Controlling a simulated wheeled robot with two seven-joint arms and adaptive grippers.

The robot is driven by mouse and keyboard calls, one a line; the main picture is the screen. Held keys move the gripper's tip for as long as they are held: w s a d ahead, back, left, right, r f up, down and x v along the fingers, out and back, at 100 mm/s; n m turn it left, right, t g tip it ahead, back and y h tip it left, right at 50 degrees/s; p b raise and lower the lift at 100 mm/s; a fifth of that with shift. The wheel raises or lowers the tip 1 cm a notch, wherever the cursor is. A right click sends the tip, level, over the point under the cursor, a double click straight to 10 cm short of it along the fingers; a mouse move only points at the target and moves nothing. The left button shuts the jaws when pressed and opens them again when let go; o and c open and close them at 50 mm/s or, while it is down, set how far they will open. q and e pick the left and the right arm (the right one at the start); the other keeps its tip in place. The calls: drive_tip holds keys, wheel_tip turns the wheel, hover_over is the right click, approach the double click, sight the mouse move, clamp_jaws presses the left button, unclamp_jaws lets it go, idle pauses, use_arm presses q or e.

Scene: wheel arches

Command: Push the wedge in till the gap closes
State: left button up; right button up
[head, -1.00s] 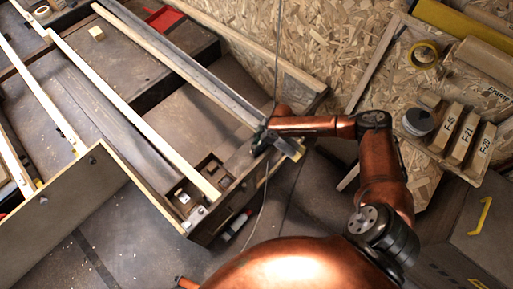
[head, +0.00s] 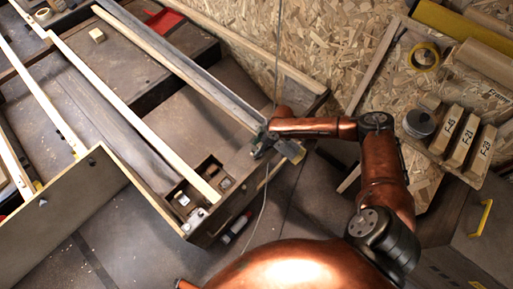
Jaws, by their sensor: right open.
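My right gripper (head: 261,142) is at the near right end of a long grey rail (head: 205,83), which runs beside a pale wood strip (head: 160,48). The gripper is open, its dark fingers close to the rail's end; contact is unclear. A small yellowish block (head: 294,152) shows just right of the fingers, partly covered by the gripper and wrist. I cannot tell if this block is the wedge, and no gap can be made out at this size. My left gripper is not in view.
The workbench (head: 205,135) carries other pale strips (head: 120,100), a small wood block (head: 97,36) and a red dustpan (head: 165,19). A cable (head: 262,200) hangs beside the gripper. Labelled wood blocks (head: 463,146) and a tape roll (head: 424,57) lie on the right. Bare floor (head: 310,205) shows below.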

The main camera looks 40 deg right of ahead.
drive_tip(key=v, duration=1.1)
drive_tip(key=shift+r, duration=0.25)
